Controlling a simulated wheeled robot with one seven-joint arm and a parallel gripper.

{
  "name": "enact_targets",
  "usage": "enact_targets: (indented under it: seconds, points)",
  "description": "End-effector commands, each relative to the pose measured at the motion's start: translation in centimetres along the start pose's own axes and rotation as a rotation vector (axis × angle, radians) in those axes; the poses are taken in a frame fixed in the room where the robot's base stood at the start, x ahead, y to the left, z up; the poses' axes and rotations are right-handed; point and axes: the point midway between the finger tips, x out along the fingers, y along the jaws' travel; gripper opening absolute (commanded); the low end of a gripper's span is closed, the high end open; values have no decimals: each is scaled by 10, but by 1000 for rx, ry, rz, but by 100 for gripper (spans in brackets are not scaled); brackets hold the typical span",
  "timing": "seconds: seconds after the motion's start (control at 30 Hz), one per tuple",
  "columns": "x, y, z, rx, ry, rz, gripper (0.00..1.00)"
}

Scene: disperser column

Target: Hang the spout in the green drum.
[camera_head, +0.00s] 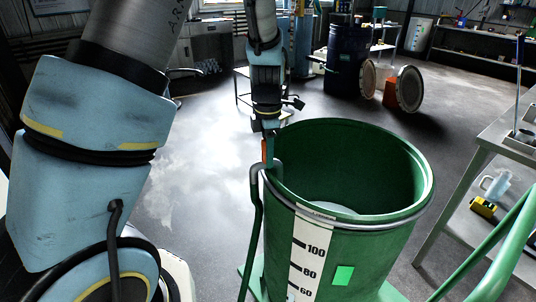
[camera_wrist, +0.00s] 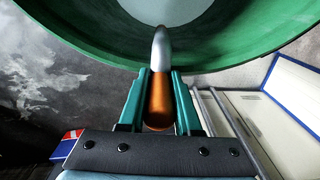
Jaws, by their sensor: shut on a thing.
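The green drum (camera_head: 385,238) stands upright with its top open, and a pale surface shows low inside it. Its curved rim also crosses the top of the wrist view (camera_wrist: 90,45). My gripper (camera_wrist: 160,85) is shut on the spout, its teal fingers on both sides of the orange part (camera_wrist: 160,105). The spout's silver bent tube (camera_wrist: 160,48) reaches across the drum's rim in the wrist view. In the head view my gripper (camera_head: 267,148) is at the rim's left side. I cannot tell whether the spout rests on the rim.
A grey table (camera_head: 493,135) and a green tube (camera_head: 505,245) stand to the right. A dark blue drum (camera_head: 345,62) and round lids (camera_head: 409,90) are behind. The floor at left is clear.

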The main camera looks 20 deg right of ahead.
Motion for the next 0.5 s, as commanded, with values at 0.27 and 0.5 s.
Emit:
enact_targets:
  seconds: [0.27,0.5]
  points:
    - [0,0,0,0,-1,1,52]
    - [1,0,0,0,0,0,67]
